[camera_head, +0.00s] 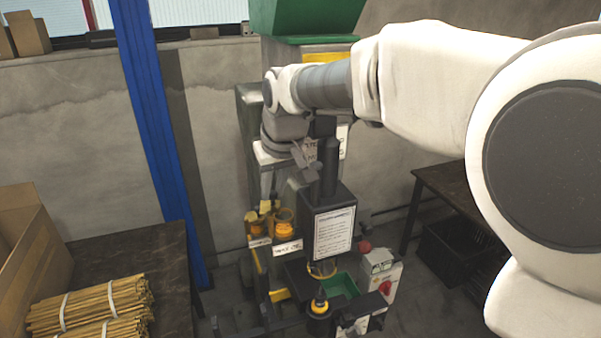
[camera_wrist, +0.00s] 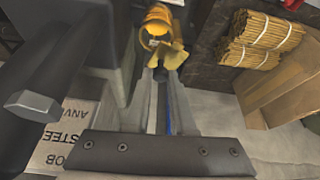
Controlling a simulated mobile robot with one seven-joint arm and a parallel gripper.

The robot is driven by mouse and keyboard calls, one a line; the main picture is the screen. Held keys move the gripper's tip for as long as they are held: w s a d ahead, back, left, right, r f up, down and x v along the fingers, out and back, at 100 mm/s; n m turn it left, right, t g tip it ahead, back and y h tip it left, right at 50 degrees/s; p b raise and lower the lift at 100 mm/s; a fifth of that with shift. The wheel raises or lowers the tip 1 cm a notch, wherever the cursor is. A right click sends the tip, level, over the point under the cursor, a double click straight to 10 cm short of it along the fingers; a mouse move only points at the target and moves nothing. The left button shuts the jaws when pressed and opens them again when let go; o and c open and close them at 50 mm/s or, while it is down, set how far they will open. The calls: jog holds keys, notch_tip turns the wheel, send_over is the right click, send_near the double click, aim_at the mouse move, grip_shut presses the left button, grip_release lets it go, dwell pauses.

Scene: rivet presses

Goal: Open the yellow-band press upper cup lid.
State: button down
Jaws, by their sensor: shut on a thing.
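The press (camera_head: 309,208) stands in the middle of the head view, with a yellow band (camera_head: 325,57) high on its body. The yellow upper cup (camera_head: 284,229) is at its left side, above a small white label. A yellow lid-like part (camera_head: 265,207) is beside the cup, and in the wrist view this lid (camera_wrist: 172,56) shows close to the yellow cup (camera_wrist: 156,18). My gripper (camera_head: 267,197) reaches down there from above. In the wrist view my gripper (camera_wrist: 161,80) is shut on a small dark part at the lid. The lid's exact tilt is unclear.
A yellow-and-black lower cup (camera_head: 319,305) and a green tray (camera_head: 340,286) are low on the press. A control box (camera_head: 383,282) with a red button stands at right. A table (camera_head: 160,262) with bundled sticks (camera_head: 92,305) is at left. A blue post (camera_head: 150,120) rises behind.

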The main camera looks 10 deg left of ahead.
jog(key=shift+a+n+g+y, duration=0.25)
jog(key=shift+n+g+y, duration=0.05)
jog(key=shift+n, duration=0.7)
jog(key=shift+a+n+g+y, duration=0.25)
jog(key=shift+n+g+y, duration=0.05)
jog(key=shift+n, duration=0.7)
jog(key=shift+s, duration=0.1)
jog(key=c, duration=0.8)
grip_release()
jog(key=shift+o, duration=0.2)
jog(key=shift+r, duration=0.1)
jog(key=v, duration=1.7)
jog(key=shift+r, duration=0.15)
